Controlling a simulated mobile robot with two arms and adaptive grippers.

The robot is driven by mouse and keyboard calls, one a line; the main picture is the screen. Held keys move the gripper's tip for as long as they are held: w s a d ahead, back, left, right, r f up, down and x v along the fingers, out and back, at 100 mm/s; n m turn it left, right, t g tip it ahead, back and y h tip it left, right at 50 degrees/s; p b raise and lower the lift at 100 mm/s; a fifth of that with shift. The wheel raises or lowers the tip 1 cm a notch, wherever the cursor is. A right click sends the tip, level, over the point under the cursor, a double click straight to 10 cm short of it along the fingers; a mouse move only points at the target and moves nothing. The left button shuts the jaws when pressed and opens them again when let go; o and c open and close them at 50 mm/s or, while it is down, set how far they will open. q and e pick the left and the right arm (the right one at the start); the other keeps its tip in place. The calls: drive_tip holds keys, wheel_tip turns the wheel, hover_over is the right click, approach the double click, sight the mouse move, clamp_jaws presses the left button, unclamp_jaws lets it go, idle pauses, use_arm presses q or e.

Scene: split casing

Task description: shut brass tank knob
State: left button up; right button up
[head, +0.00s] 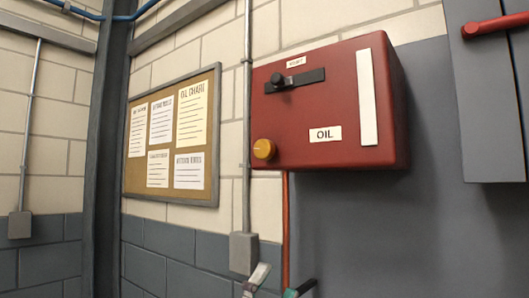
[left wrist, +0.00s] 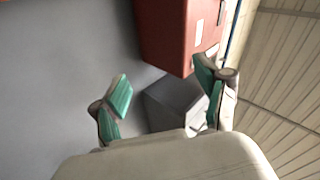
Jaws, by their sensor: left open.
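The brass tank knob (head: 264,149) is a round, yellow-gold knob on the lower left of the front of the red tank (head: 310,110), which bears an OIL label. My left gripper (head: 278,286) shows only by its fingertips at the bottom edge of the head view, well below the knob and apart from it. In the left wrist view my left gripper (left wrist: 162,76) is open and empty, its green-padded fingers spread. The red tank (left wrist: 178,35) is beyond them at the top. I cannot make out the knob in that view. My right gripper is not in view.
A black slide lever (head: 290,79) sits above the knob. A thin red pipe (head: 285,220) runs down below the tank. A grey conduit box (head: 243,253) is left of my fingertips. A grey cabinet with a red handle (head: 490,26) stands right. A dark grey box (left wrist: 172,102) shows between my fingers.

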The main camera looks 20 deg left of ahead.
sight(261, 150)
use_arm(q)
drive_tip(key=s+d+r+m+g+h, duration=0.1)
drive_tip(key=d+r+m+g+h, duration=0.2)
drive_tip(key=r+m+g, duration=0.6)
drive_tip(key=s+d+r+m+g+h, duration=0.1)
drive_tip(key=d+r+m+g+h, duration=0.3)
drive_tip(key=m, duration=0.8)
drive_tip(key=a+r+n+t+y, duration=0.2)
drive_tip(key=a+r+t+y, duration=0.1)
drive_tip(key=a+r+y, duration=0.5)
drive_tip(key=a+r+n+t+y, duration=0.1)
drive_tip(key=a+r+t+y, duration=0.3)
drive_tip(key=a, duration=0.5)
drive_tip(key=shift+g+y, duration=0.3)
drive_tip(key=shift+y, duration=0.4)
drive_tip(key=p+x, duration=0.5)
drive_tip(key=x, duration=0.8)
drive_tip(key=shift+w+a+p, duration=0.15)
drive_tip(key=shift+w+p, duration=0.15)
drive_tip(key=shift+w, duration=0.45)
